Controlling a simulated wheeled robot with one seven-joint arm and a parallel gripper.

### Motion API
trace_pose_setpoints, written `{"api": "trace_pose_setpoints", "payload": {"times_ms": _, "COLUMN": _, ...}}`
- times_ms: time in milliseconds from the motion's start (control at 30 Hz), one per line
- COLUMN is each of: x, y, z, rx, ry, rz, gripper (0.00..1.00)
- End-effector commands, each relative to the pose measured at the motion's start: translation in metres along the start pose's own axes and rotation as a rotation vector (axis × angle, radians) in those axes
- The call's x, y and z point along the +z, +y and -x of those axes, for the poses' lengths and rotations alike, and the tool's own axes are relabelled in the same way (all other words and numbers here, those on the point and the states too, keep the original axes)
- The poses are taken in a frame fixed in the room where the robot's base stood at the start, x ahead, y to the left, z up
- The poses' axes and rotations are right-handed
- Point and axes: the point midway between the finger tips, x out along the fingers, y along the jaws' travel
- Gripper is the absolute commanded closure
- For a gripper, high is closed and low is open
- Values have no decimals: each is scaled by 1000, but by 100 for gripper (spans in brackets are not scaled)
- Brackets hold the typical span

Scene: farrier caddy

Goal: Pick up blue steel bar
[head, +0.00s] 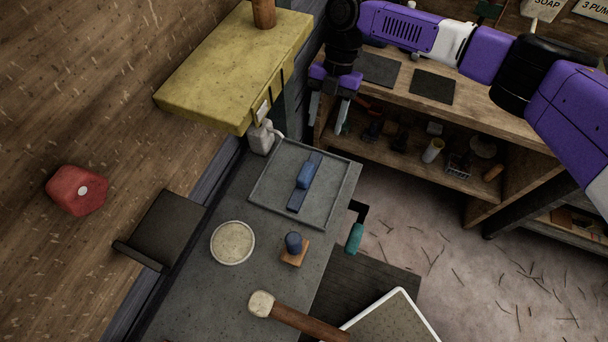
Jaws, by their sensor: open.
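A blue bar (305,181) lies in a shallow grey tray (262,190) on the grey bench top. It looks like a long flat strip with a thicker block in its middle, and it runs slantwise in the tray. My gripper (328,117) hangs above and behind the tray's far right side, up from the bar in the picture. Its two fingers are apart with nothing between them. The gap in height between my gripper and the bar cannot be told from this one view.
A white jug (263,138) stands by the tray's far left corner, under a yellow slab (235,70). A round dish (232,243), a blue knob on a wooden block (294,247) and a hammer (295,319) lie nearer. Wooden shelves (480,125) stand behind, right.

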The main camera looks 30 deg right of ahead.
Motion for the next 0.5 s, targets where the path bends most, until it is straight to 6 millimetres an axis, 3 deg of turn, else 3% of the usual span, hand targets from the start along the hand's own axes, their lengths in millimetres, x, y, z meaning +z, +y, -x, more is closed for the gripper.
{"api": "trace_pose_setpoints", "payload": {"times_ms": 300, "x": -57, "y": 0, "z": -19, "rx": 0, "ry": 1, "rz": 2, "gripper": 49}}
{"api": "trace_pose_setpoints", "payload": {"times_ms": 500, "x": -86, "y": 0, "z": -32, "rx": 1, "ry": 0, "rz": 1, "gripper": 49}}
